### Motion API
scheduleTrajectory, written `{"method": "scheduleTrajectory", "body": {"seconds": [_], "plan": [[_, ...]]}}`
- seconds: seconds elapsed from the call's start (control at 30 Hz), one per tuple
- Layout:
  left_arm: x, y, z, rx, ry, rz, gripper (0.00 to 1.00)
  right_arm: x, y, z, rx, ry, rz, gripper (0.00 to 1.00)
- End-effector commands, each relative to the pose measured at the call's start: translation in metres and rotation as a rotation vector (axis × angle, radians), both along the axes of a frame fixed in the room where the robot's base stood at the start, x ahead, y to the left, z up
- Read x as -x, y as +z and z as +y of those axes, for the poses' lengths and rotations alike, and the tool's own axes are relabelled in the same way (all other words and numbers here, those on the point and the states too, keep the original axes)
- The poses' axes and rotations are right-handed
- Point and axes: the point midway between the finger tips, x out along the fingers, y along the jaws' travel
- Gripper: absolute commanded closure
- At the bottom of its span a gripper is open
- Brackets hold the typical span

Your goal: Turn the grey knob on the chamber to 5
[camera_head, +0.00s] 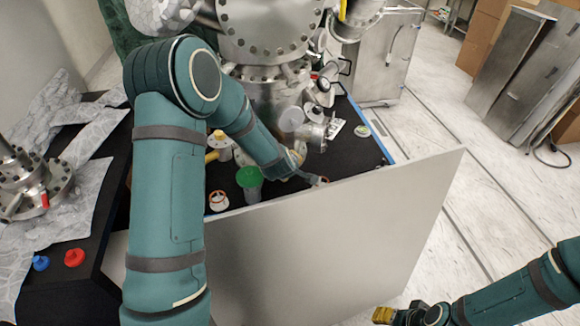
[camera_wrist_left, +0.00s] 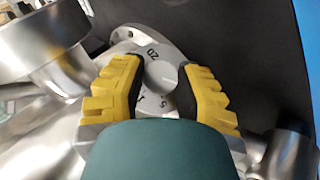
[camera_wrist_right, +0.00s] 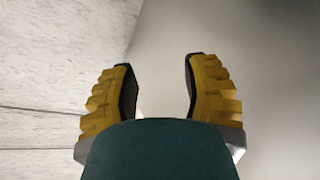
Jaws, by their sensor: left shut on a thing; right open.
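The grey knob (camera_wrist_left: 160,76) is between the two yellow-backed fingers of my left gripper (camera_wrist_left: 162,88) in the left wrist view. The gripper is shut on it, and the fingers hide its sides. A pale dial plate (camera_wrist_left: 150,51) around the knob bears a 20 at the far side and a 5 at the near side. I cannot tell which mark the knob points to. In the head view my left gripper (camera_head: 299,158) is low beside the steel chamber (camera_head: 270,35); the knob is hidden there. My right gripper (camera_wrist_right: 160,80) is open and empty at the lower right of the head view (camera_head: 388,315).
A large grey panel (camera_head: 320,250) stands along the black table's front. A green-lidded jar (camera_head: 249,180) and a white-and-orange ring (camera_head: 218,201) sit near the left arm. Red (camera_head: 74,257) and blue (camera_head: 40,263) knobs lie at the left. Open floor is at the right.

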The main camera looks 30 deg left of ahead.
Motion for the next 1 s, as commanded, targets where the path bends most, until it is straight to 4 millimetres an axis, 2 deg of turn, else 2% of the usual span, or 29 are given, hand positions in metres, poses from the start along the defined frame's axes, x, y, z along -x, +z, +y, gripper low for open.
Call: {"method": "scheduleTrajectory", "body": {"seconds": [0.17,0.37,0.47,0.83,1.0], "plan": [[0.0,0.001,-0.001,-0.009,-0.007,0.015,1.0,0.001,0.008,0.0,0.0,0.001,0.003,0.53],[0.0,0.005,-0.001,-0.046,-0.029,0.062,1.0,0.005,0.033,0.001,-0.003,0.003,0.013,0.53],[-0.001,0.006,-0.001,-0.074,-0.045,0.097,1.0,0.008,0.05,0.001,-0.004,0.004,0.019,0.53],[-0.001,0.007,-0.002,-0.202,-0.122,0.259,1.0,-0.015,0.121,-0.003,0.008,-0.037,-0.033,0.53],[-0.001,0.006,-0.003,-0.264,-0.159,0.335,1.0,-0.014,0.155,-0.005,0.001,-0.036,-0.035,0.53]]}}
